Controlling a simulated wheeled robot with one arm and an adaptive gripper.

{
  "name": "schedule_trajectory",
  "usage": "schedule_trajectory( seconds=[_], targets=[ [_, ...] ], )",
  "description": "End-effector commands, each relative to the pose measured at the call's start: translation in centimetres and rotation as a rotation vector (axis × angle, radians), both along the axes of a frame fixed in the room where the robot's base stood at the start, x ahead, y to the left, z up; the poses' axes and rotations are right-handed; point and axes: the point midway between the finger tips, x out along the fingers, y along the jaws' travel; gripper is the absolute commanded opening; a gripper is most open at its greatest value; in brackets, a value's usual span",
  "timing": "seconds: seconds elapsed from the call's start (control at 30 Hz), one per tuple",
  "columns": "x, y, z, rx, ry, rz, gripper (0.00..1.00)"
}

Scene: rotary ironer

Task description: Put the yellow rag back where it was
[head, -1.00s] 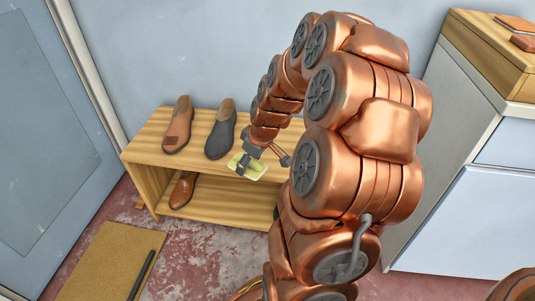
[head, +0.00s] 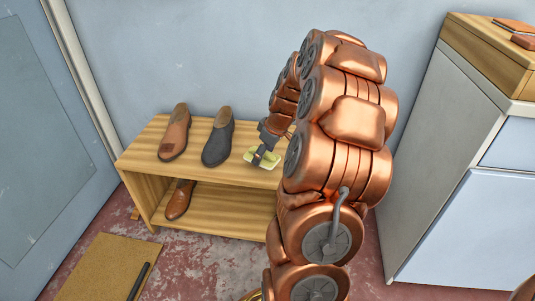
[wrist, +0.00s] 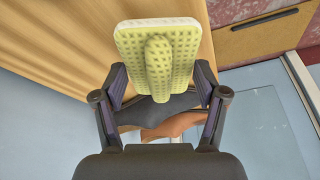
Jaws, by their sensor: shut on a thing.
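The yellow rag (head: 262,161) is a pale yellow-green, dimpled cloth with a lighter edge. My gripper (head: 265,154) is shut on it. The rag is at the right part of the wooden shoe bench's top (head: 160,138), to the right of the dark shoe. I cannot tell whether it touches the wood. In the wrist view the rag (wrist: 180,58) spreads beyond the fingers of my gripper (wrist: 160,82), with a raised ridge in its middle. My arm hides the right end of the bench.
A brown shoe (head: 175,133) and a dark grey shoe (head: 218,138) stand on the bench top. Another brown shoe (head: 179,199) is on the lower shelf. A mat (head: 95,272) with a dark bar (head: 139,281) lies on the floor. A cabinet (head: 455,215) stands at the right.

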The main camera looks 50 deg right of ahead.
Motion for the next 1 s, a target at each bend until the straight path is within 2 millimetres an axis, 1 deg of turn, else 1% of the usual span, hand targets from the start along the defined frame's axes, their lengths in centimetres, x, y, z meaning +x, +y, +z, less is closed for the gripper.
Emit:
schedule_trajectory(
  seconds=[0.1, 0.33, 0.4, 0.7, 0.9, 1.0],
  targets=[
    [0.9, -1.5, -0.4, -0.002, -0.001, -0.002, 0.44],
    [2.4, -3.8, -0.6, -0.002, -0.001, -0.002, 0.44],
    [2.7, -4.2, -0.5, -0.003, -0.002, -0.001, 0.44],
    [3.2, -5.0, -0.7, 0.0, 0.001, 0.0, 0.44],
    [3.1, -5.0, -3.9, 0.0, 0.002, 0.0, 0.44],
    [3.2, -5.0, -4.2, -0.001, 0.0, -0.001, 0.44]
  ],
)
